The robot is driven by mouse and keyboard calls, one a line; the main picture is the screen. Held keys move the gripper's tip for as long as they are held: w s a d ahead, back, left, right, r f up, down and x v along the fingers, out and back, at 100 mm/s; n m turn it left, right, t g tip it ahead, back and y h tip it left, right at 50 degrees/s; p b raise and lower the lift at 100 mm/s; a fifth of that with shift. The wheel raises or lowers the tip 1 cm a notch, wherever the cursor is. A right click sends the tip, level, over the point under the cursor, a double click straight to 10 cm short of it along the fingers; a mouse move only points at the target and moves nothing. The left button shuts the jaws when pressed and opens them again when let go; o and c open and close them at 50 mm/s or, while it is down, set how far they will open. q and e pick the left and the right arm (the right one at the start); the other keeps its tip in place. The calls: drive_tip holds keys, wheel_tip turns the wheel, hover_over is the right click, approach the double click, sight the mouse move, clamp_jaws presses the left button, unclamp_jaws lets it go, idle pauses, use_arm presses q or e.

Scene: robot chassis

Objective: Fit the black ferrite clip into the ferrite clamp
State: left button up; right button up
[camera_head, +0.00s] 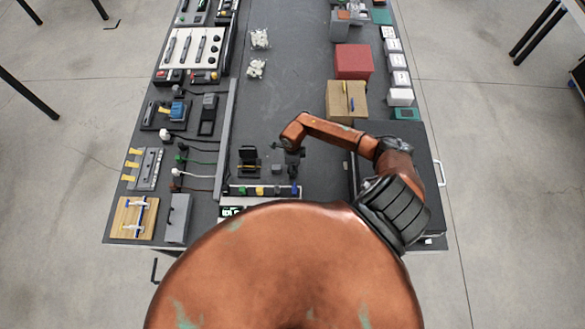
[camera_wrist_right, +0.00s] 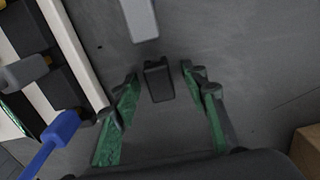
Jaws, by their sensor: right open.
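The black ferrite clip (camera_wrist_right: 158,82) is a small dark block on the grey table in the right wrist view. It appears between the two green-padded fingertips of my right gripper (camera_wrist_right: 160,76), with a gap on each side. In the head view my right gripper (camera_head: 291,168) points down over the table and hides the clip. A black upright fixture with an orange strip, apparently the ferrite clamp (camera_head: 249,158), stands to its left. I cannot tell whether the fingertips are at the clip's height. My left gripper is not in view.
A small grey block (camera_head: 277,169) lies just left of my right gripper and shows in the wrist view (camera_wrist_right: 139,18). A rail of coloured parts (camera_head: 262,191) runs along the front.

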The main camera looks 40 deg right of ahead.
drive_tip(key=shift+c, duration=0.5)
clamp_jaws()
drive_tip(key=shift+r, duration=0.1)
drive_tip(key=shift+r+b, duration=0.3)
drive_tip(key=shift+r, duration=0.25)
drive_tip(key=w+a+r+b, duration=0.5)
drive_tip(key=w+a+r, duration=0.4)
drive_tip(key=r, duration=0.3)
drive_tip(key=shift+w+a, duration=0.35)
drive_tip(key=shift+w, duration=0.25)
